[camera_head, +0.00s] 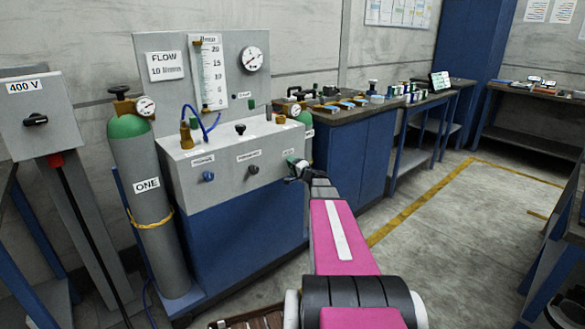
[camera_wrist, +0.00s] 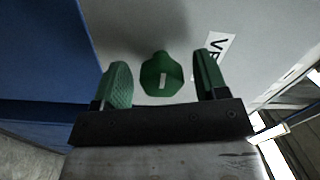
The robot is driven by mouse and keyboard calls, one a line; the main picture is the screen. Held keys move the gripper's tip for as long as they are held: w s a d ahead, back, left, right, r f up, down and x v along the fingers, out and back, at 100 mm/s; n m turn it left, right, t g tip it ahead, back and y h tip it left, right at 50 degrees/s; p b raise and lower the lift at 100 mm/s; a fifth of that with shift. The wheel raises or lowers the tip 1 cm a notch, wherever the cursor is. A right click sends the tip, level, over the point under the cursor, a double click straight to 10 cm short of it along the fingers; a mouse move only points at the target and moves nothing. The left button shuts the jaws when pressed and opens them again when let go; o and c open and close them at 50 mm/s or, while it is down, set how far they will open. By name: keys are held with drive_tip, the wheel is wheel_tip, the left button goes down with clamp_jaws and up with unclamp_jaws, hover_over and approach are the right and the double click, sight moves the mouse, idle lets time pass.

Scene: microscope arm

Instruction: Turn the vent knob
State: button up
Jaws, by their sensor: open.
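The vent knob (camera_wrist: 161,77) is green with a small white mark on its face. In the wrist view it sits on the grey panel beside a partly covered white label that begins with "VE" (camera_wrist: 222,45). My gripper (camera_wrist: 163,70) is open, with one green-padded finger on each side of the knob. A gap shows between the knob and each finger, so neither appears to touch it. In the head view my gripper (camera_head: 296,167) is at the right end of the grey panel's front face, and I cannot clearly tell the knob from the fingers there.
A workbench with small parts (camera_head: 350,112) is behind my gripper. The floor (camera_head: 440,235) at right is clear.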

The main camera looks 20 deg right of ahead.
drive_tip(key=v, duration=1)
drive_tip(key=shift+s, duration=0.4)
drive_tip(key=shift+d, duration=0.15)
drive_tip(key=s+a+f+n+g+y, duration=0.1)
drive_tip(key=s+a+f+n+g, duration=0.15)
drive_tip(key=a, duration=0.45)
drive_tip(key=s+a+f+n+g, duration=0.2)
drive_tip(key=s+a+f+g, duration=0.15)
drive_tip(key=a, duration=0.45)
drive_tip(key=s+a+f+n+g+y, duration=0.1)
drive_tip(key=s+a+f+n+g, duration=0.25)
drive_tip(key=a, duration=0.35)
drive_tip(key=s+a+f+n+g+h, duration=0.1)
drive_tip(key=s+a+f+g+h, duration=0.1)
drive_tip(key=s, duration=0.5)
drive_tip(key=s+a+f+n+g+h, duration=0.2)
drive_tip(key=s+a+g+h, duration=0.1)
drive_tip(key=s+g+h, duration=0.2)
drive_tip(key=shift+s+h, duration=0.6)
drive_tip(key=shift+s, duration=0.25)
drive_tip(key=shift+w, duration=0.1)
